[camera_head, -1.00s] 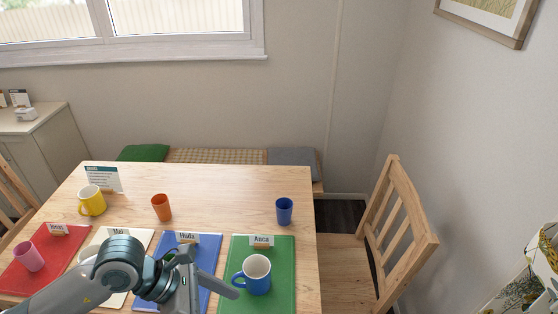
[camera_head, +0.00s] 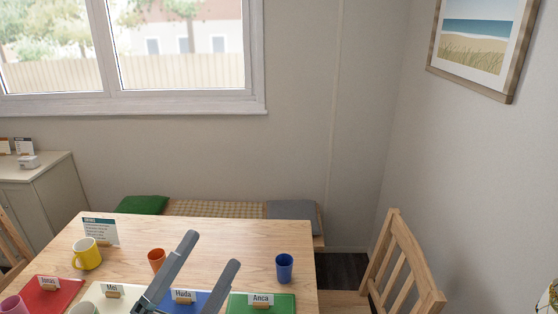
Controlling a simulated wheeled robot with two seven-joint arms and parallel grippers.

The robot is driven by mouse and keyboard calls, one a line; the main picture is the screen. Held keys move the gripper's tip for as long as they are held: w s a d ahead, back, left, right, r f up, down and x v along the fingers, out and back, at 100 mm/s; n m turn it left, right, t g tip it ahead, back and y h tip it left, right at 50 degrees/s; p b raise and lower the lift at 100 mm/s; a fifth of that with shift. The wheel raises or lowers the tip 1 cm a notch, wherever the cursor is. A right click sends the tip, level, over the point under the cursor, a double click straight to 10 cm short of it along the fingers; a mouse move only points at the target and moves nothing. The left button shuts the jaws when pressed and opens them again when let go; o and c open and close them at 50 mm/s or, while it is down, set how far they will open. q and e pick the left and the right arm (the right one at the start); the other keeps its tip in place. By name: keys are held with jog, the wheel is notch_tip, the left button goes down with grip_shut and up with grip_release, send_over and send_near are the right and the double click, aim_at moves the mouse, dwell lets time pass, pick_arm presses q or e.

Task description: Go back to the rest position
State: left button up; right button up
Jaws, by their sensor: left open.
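My left gripper (camera_head: 212,251) is open and empty. Its two grey fingers point up and to the right over the table's front part, in front of the blue mat (camera_head: 210,299) with the "Huda" card. The rest of my left arm is mostly below the frame. The wooden table (camera_head: 215,238) stands below the window. My right gripper is not in view.
On the table stand a yellow mug (camera_head: 87,254), an orange cup (camera_head: 156,259) and a blue cup (camera_head: 284,267). Red (camera_head: 50,293), white (camera_head: 125,300) and green (camera_head: 280,304) mats carry name cards. A wooden chair (camera_head: 393,262) stands at right.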

pick_arm(q)
jog(key=w+a+f+n+g+y, duration=0.2)
jog(key=w+a+f+n+y, duration=0.1)
jog(key=a+f+n+y, duration=0.75)
jog(key=s+a+f+n+g+y, duration=0.1)
jog(key=s+f+n+g, duration=0.2)
jog(key=f, duration=0.5)
jog(key=s+a+f+n+g+y, duration=0.1)
jog(key=s+f+n+g+y, duration=0.15)
jog(key=f, duration=0.45)
jog(key=s+d+f+n+g+h, duration=0.1)
jog(key=s+f+g, duration=0.5)
jog(key=s, duration=0.4)
jog(key=s+d+f+n+g+h, duration=0.15)
jog(key=s+f+g, duration=0.25)
jog(key=s+f, duration=0.45)
notch_tip(320, 180, down, 30)
jog(key=s+r+g, duration=0.1)
jog(key=s, duration=0.2)
jog(key=s+a+f, duration=0.1)
jog(key=s+f, duration=0.7)
jog(key=s+a+f+g, duration=0.1)
jog(key=s+a+f, duration=0.1)
jog(key=s+f, duration=0.7)
jog(key=shift+a, duration=0.3)
jog(key=shift+y, duration=0.25)
